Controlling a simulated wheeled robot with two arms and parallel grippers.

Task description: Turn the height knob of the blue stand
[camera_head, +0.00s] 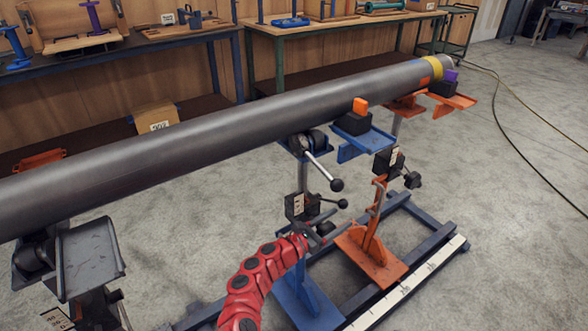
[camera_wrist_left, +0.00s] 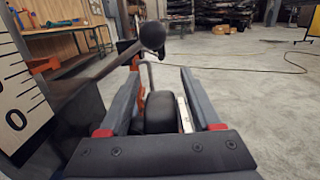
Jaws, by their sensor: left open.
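The blue stand (camera_head: 301,178) stands under the long grey pipe (camera_head: 200,130), on a blue base plate (camera_head: 306,303). A black box with a white label sits on its post. My left gripper (camera_head: 316,239) is at this stand, beside the box. Its jaws are open, and in the left wrist view (camera_wrist_left: 157,85) a rounded black knob (camera_wrist_left: 160,114) lies between the two fingers. I cannot tell whether the fingers touch it. In the head view the knob (camera_head: 326,228) shows at the fingertips, partly hidden. My right gripper is not in view.
A ball-ended lever (camera_wrist_left: 152,36) reaches over the left finger in the wrist view. A longer lever (camera_head: 337,185) hangs above the gripper. An orange stand (camera_head: 372,250) stands close to the right. A white scale strip (camera_head: 410,285) runs along the rail. Open floor lies further right.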

